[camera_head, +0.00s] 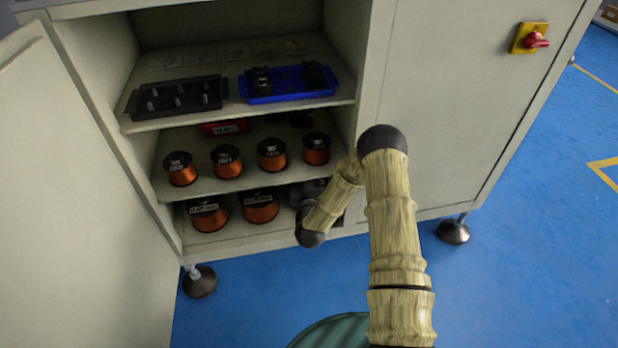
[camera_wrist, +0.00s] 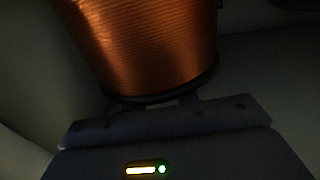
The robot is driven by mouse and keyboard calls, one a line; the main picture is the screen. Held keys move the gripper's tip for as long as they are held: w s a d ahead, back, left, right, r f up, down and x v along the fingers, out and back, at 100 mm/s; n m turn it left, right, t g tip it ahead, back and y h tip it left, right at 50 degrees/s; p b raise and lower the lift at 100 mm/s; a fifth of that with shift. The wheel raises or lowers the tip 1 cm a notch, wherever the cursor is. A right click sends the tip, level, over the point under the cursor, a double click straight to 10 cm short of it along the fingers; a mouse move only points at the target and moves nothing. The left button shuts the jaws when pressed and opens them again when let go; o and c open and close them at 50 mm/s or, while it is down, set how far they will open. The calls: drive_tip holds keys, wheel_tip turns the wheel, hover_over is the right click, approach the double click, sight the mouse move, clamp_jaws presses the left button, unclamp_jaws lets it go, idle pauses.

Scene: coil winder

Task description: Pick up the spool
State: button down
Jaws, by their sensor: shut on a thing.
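A copper-wound spool (camera_wrist: 145,45) with a dark flange fills the upper part of the wrist view, right in front of my gripper (camera_wrist: 158,101). The gripper is shut on this spool; the fingers are mostly hidden beneath it. In the head view my gripper (camera_head: 306,192) is a dark shape at the right end of the bottom shelf, partly hidden by my arm. The held spool cannot be made out there. Two large labelled spools, a left one (camera_head: 208,217) and a right one (camera_head: 260,210), stand on the bottom shelf to the left of the gripper.
Several smaller spools (camera_head: 228,163) stand in a row on the middle shelf (camera_head: 225,184), close above. A black tray (camera_head: 176,97) and a blue tray (camera_head: 288,84) lie on the top shelf. The cabinet's open door (camera_head: 70,190) bounds the left. Blue floor (camera_head: 530,260) is clear at right.

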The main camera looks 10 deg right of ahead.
drive_tip(key=s+a+b, duration=0.1)
drive_tip(key=s, duration=0.7)
drive_tip(key=s+a+b, duration=0.1)
drive_tip(key=s+a, duration=0.1)
drive_tip(key=s, duration=0.7)
drive_tip(key=shift+s+a, duration=0.2)
drive_tip(key=shift+a, duration=0.05)
idle(0.5)
drive_tip(key=shift+s, duration=0.1)
drive_tip(key=shift+r, duration=0.1)
idle(0.5)
